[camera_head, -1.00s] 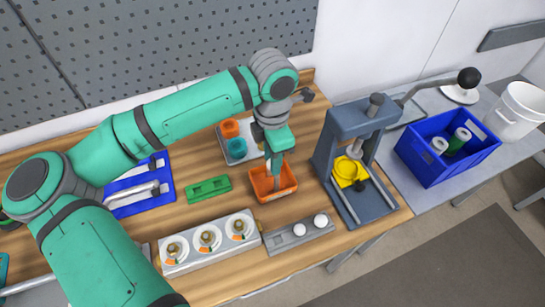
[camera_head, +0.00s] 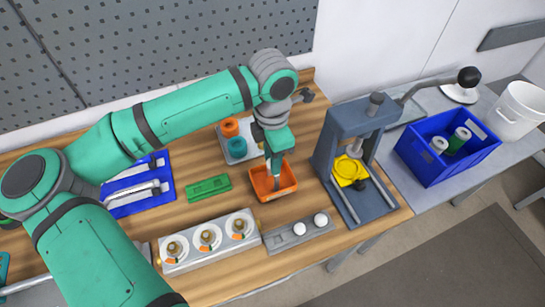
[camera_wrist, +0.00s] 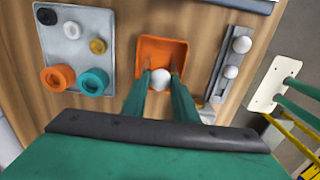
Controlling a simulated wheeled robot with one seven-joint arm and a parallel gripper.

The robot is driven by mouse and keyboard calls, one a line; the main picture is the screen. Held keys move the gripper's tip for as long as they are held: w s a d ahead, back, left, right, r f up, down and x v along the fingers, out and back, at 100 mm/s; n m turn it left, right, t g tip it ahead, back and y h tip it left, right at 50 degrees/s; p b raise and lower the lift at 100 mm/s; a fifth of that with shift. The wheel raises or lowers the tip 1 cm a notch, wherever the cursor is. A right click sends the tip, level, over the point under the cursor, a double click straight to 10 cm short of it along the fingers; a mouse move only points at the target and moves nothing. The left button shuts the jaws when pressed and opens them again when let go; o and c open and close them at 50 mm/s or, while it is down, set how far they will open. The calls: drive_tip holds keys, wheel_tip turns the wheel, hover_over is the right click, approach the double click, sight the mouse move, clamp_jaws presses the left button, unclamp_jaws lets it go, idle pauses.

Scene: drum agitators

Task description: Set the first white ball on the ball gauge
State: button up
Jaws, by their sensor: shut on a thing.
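My gripper (camera_head: 277,188) reaches down into the orange tray (camera_head: 290,193). In the wrist view, my gripper (camera_wrist: 161,82) is shut on a white ball (camera_wrist: 160,80) between its fingertips. The ball is over or in the orange tray (camera_wrist: 152,46); I cannot tell whether it touches the floor. A grey bar (camera_head: 273,243) in front of the tray carries two white balls (camera_head: 310,225) at its right part. In the wrist view it stands to the right of the tray. I cannot tell for sure whether this bar is the ball gauge.
A green block (camera_head: 209,188) lies left of the tray. A white block with three dials (camera_head: 207,238) stands at the front. A grey press (camera_head: 355,115) stands right of the tray. A plate with orange and teal rings (camera_head: 237,128) lies behind. A blue crate (camera_head: 420,165) stands far right.

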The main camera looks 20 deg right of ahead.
drive_tip(key=shift+f, duration=0.15)
drive_tip(key=o, duration=1.1)
drive_tip(key=shift+s+f, duration=0.1)
drive_tip(key=shift+s, duration=0.1)
drive_tip(key=r, duration=1.1)
drive_tip(key=shift+w+r, duration=0.15)
drive_tip(key=shift+w, duration=0.15)
